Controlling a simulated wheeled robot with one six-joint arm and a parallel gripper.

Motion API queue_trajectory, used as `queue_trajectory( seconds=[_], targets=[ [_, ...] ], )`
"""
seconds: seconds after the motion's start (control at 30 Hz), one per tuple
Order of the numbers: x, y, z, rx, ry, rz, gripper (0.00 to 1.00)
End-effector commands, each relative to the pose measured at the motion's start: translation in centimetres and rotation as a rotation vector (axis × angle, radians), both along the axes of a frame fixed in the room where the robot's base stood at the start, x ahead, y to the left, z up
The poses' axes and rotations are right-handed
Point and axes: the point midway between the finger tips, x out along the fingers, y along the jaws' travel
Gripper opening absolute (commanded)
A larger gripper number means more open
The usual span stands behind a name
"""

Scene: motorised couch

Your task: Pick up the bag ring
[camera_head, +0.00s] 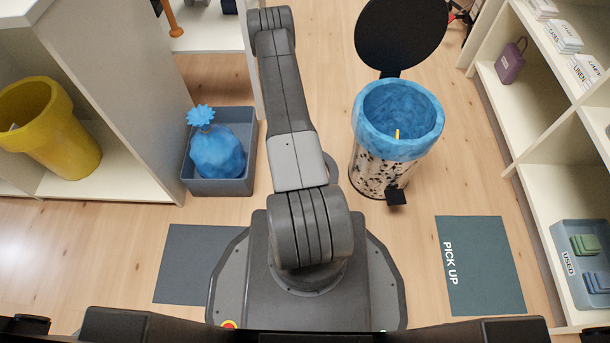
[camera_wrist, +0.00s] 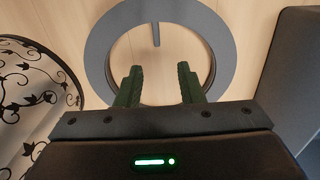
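A flat grey ring (camera_wrist: 95,48), which looks like the bag ring, lies on or over the light wood surface in the wrist view. A short dark tab points inward from its far edge. My gripper (camera_wrist: 160,70) has two dark green fingers, spread apart with nothing held between them. The fingertips overlap the ring's opening in the picture, and the near part of the ring is partly hidden by the fingers and gripper body. I cannot tell whether they touch it.
A bin (camera_head: 377,172) with a blue liner and raised black lid stands right of my arm. A grey crate (camera_head: 218,188) holds a tied blue bag (camera_head: 217,150). Shelves flank both sides. A "PICK UP" mat (camera_head: 495,265) lies right.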

Motion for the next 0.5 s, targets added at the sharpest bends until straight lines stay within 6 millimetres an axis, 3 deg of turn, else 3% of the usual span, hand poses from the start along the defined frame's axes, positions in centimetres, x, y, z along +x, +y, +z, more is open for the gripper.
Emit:
queue_trajectory(
  seconds=[0.03, 0.13, 0.5],
  targets=[
    [0.0, 0.0, -1.5, 0.000, 0.001, 0.000, 0.35],
    [0.0, 0.0, -3.1, 0.000, 0.001, 0.000, 0.35],
    [0.0, -0.2, -5.8, 0.000, 0.000, -0.001, 0.35]
  ],
)
